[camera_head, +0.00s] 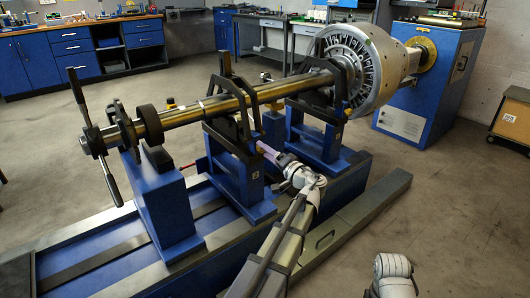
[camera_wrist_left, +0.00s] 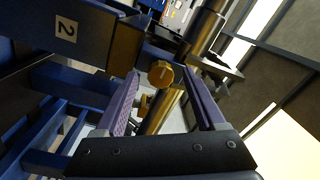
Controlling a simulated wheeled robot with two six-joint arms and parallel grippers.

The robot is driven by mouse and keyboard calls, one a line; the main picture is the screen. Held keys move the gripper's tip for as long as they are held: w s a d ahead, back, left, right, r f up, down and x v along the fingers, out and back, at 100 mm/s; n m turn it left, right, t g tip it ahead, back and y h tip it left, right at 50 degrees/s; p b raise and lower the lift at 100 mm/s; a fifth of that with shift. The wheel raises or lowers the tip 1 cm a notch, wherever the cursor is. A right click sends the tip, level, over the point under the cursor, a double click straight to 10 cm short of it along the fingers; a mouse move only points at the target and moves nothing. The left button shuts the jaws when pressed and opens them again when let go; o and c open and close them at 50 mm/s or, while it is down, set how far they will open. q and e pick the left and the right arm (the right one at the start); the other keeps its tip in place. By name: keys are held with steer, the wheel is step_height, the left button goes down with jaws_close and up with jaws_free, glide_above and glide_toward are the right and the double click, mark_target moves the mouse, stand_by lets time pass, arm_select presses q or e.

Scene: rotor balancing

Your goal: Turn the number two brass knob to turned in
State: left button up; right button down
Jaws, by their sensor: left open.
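The number two brass knob (camera_wrist_left: 160,73) shows in the left wrist view, a small round knob beside the blue stand (camera_wrist_left: 95,38) with the white "2" label (camera_wrist_left: 65,28). My left gripper (camera_wrist_left: 163,85) is open, its two purple fingers on either side of the knob in the picture. I cannot tell whether they touch it. In the head view my left gripper (camera_head: 264,149) reaches in beside the stand marked 2 (camera_head: 256,188), under the long shaft. I cannot make out the knob there. My right gripper is not in view.
The steel shaft (camera_head: 232,103) runs above the blue stands to the large rotor (camera_head: 362,68). A black hand lever (camera_head: 78,88) is at its left end. The blue machine bed (camera_head: 110,262) lies below. Open floor (camera_head: 450,200) is at the right.

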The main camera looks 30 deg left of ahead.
arm_select(q)
steer(key=v, duration=0.7)
stand_by(0.3)
steer(key=s+d+f+m+g+h+p, duration=0.25)
steer(key=s+d+f+h, duration=0.2)
steer(key=s+d, duration=0.4)
steer(key=s+d+f+m+g+h+p, duration=0.1)
steer(key=s+d+f+g+h+p, duration=0.1)
steer(key=s+d+f+h+p, duration=0.5)
steer(key=s+d+f+m+g+h, duration=0.1)
steer(key=s+d+m+g+h, duration=0.2)
steer(key=s+d, duration=0.8)
step_height(320, 180, up, 37)
steer(key=w+d+n+h+p, duration=0.1)
steer(key=w+p, duration=0.1)
steer(key=p, duration=3.5)
steer(key=shift+w+d+r+p, duration=0.2)
steer(key=shift+w+d+p, duration=0.1)
steer(key=shift+w+p, duration=0.1)
steer(key=shift+n+t, duration=0.25)
